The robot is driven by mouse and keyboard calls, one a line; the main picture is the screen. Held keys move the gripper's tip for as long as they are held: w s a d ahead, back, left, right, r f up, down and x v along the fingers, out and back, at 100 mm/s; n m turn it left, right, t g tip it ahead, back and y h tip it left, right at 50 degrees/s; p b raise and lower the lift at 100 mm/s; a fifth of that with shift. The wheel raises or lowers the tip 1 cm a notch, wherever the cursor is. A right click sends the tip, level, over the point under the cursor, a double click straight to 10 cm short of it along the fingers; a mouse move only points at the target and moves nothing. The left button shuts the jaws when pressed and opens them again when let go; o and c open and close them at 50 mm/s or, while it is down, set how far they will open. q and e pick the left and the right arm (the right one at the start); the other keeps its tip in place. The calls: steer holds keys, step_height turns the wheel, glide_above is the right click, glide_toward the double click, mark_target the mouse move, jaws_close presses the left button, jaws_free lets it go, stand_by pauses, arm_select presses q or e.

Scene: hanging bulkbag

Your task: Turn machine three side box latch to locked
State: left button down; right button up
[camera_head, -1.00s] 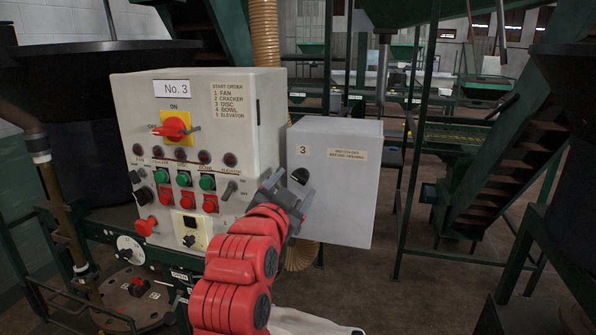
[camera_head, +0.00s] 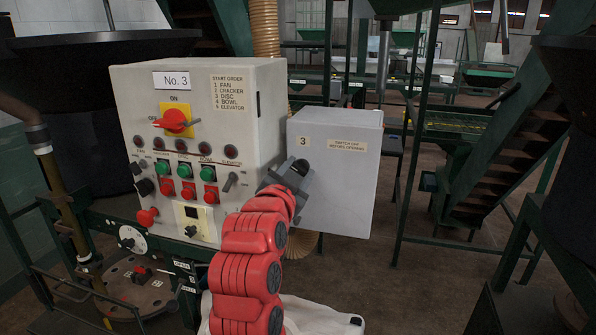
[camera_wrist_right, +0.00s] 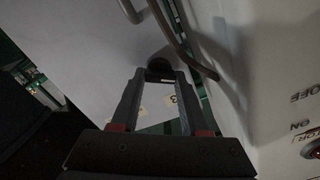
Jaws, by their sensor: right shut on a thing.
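The grey side box (camera_head: 345,195) hangs at the right of the No. 3 control cabinet (camera_head: 240,120), with a "3" label and a warning label on its front. Its latch is a small dark knob (camera_head: 301,166) at the left of the box front. My right gripper (camera_head: 296,172) is at this knob, and its fingers hide much of it. In the right wrist view the dark knob (camera_wrist_right: 158,66) sits between the tips of the gripper's two fingers (camera_wrist_right: 160,78), which are shut on it. I cannot read the latch's setting. My left gripper is not in view.
The cabinet's front carries a red rotary switch (camera_head: 174,121), lamps and several green and red buttons close left of my right arm. A curved handle (camera_wrist_right: 180,40) runs close by the fingers in the wrist view. Green metal stairs (camera_head: 510,150) stand at the right.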

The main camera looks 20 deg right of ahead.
steer(key=shift+f+n+b, duration=0.1)
steer(key=shift+n+b, duration=0.2)
steer(key=shift+n, duration=0.1)
jaws_close()
steer(key=shift+n+b, duration=0.4)
steer(key=shift+n, duration=0.5)
steer(key=shift+a+n, duration=0.1)
steer(key=shift+n, duration=1.7)
steer(key=shift+w, duration=0.1)
steer(key=o, duration=1.2)
jaws_free()
steer(key=shift+a, duration=0.1)
